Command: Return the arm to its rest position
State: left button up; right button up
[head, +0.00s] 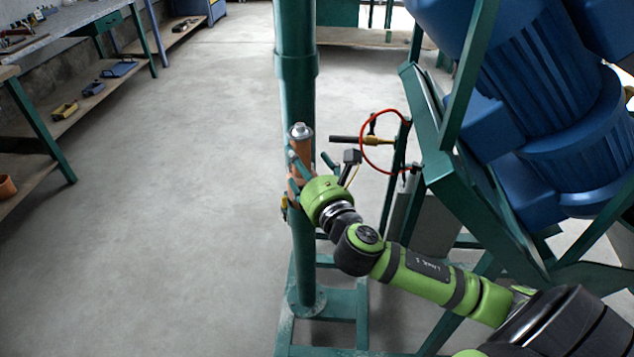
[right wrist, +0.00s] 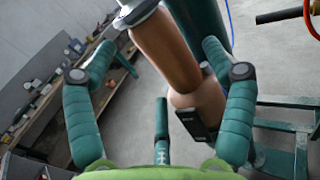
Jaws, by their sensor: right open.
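My right arm comes in from the lower right in the head view. Its green gripper (head: 308,166) is beside the tall green post. In the right wrist view the gripper (right wrist: 158,48) has its padded fingers spread wide. A copper-brown cylinder with a metal cap (right wrist: 160,48) stands between and beyond them. I see a gap between it and the left finger; the right finger overlaps its lower part in view, and contact cannot be told. The cylinder also shows in the head view (head: 302,143), partly hidden by the gripper. My left gripper is not in view.
The green post (head: 296,100) stands just behind the gripper. A green frame (head: 450,180) with large blue machinery (head: 540,90) fills the right side. A red hose (head: 363,150) loops nearby. A workbench (head: 60,35) lines the left. The grey floor between is clear.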

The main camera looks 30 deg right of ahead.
jog(key=s+a, duration=0.1)
jog(key=s, duration=0.8)
jog(key=w+d+f+m+g+h, duration=0.1)
jog(key=d+f+m+g, duration=0.15)
jog(key=f, duration=0.55)
jog(key=w+d+f+m+g, duration=0.1)
jog(key=d+f+m, duration=0.15)
jog(key=f, duration=0.55)
jog(key=s+d+f+m+g, duration=0.1)
jog(key=s+f+m+g, duration=0.45)
jog(key=f, duration=0.85)
jog(key=s+f+m+g, duration=0.2)
jog(key=s+f+m, duration=0.5)
jog(key=f, duration=0.8)
jog(key=s+a+f+m+g+y, duration=0.1)
jog(key=s+a+f+m+g, duration=0.1)
jog(key=s+f+m, duration=0.3)
jog(key=s+a+f+m+g+y, duration=0.1)
jog(key=s+a+f+m, duration=0.3)
jog(key=s, duration=0.8)
jog(key=s+a+f+m+g+y, duration=0.1)
jog(key=s+a+f+m, duration=0.3)
jog(key=s, duration=0.4)
notch_tip(320, 180, down, 2)
jog(key=shift+s+f+m+g, duration=0.15)
jog(key=shift+s+m+g, duration=0.15)
jog(key=shift+m+g, duration=0.6)
